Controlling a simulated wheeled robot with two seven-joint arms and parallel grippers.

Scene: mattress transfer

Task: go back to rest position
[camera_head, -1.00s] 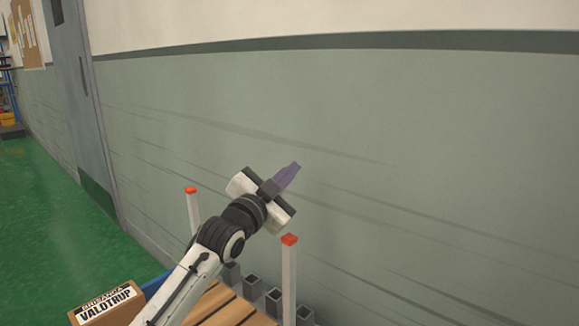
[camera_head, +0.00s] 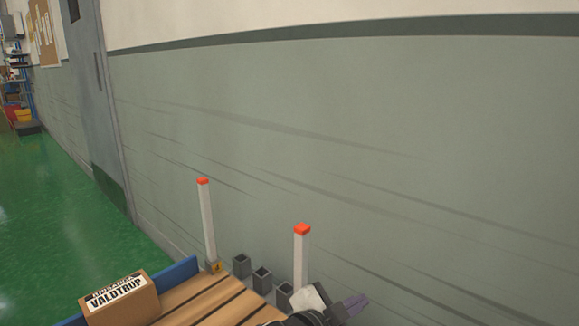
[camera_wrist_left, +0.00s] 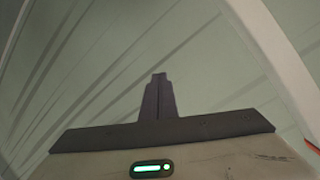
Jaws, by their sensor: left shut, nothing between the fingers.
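My left gripper (camera_head: 352,304) shows at the bottom edge of the head view, low in front of the wall and just right of the nearer white post. Its purple-grey fingers are together with nothing between them. The left wrist view shows the same gripper (camera_wrist_left: 158,80) with its fingers closed against the pale green wall. Most of my left arm is below the head view. My right gripper is in neither view.
A slatted wooden pallet (camera_head: 205,297) with a blue edge carries a cardboard box (camera_head: 120,299) marked VALDTRUP. Two white posts with red tops (camera_head: 207,220) (camera_head: 302,258) stand by it. Green floor (camera_head: 50,215) is open at left.

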